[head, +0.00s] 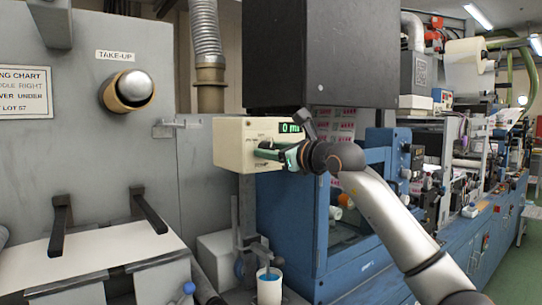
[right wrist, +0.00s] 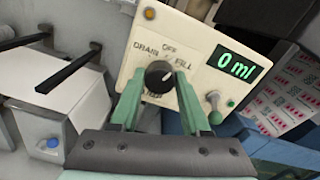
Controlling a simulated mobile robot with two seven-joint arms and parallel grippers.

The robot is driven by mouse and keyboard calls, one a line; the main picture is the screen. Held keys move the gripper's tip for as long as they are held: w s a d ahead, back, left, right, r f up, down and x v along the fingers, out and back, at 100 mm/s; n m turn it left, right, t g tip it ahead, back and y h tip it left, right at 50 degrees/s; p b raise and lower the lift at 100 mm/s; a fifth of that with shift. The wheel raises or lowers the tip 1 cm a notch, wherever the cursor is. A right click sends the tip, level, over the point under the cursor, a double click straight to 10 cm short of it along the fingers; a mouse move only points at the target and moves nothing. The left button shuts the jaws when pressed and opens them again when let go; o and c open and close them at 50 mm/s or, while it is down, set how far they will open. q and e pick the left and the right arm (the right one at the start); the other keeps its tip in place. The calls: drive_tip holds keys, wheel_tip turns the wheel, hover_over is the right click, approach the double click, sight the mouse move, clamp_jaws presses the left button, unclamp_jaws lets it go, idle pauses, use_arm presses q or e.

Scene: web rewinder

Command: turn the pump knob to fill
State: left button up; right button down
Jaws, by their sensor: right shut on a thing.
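The cream pump box (head: 232,160) hangs at the middle of the head view, and its display (head: 290,128) reads 0 ml. In the right wrist view the black pump knob (right wrist: 158,76) sits on the panel among the labels DRAIN, OFF and FILL, with another label below partly hidden. Its white mark is on the right side, roughly towards FILL; the exact angle is hard to tell. My right gripper (right wrist: 158,88) is shut on the knob, one green finger on each side. In the head view my right gripper (head: 268,150) hides the knob. My left gripper is not in view.
A small toggle switch (right wrist: 214,105) stands on the panel right of the knob. A large black box (head: 320,55) hangs above the pump box. A cup of blue liquid (head: 268,287) stands below. The blue machine frame (head: 290,225) is close behind my right arm.

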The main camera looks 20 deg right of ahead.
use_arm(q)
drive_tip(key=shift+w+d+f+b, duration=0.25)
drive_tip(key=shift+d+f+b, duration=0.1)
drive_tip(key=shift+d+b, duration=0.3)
use_arm(e)
drive_tip(key=shift+m, duration=2.4)
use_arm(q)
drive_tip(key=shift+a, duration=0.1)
use_arm(e)
drive_tip(key=shift+c, duration=1.9)
unclamp_jaws()
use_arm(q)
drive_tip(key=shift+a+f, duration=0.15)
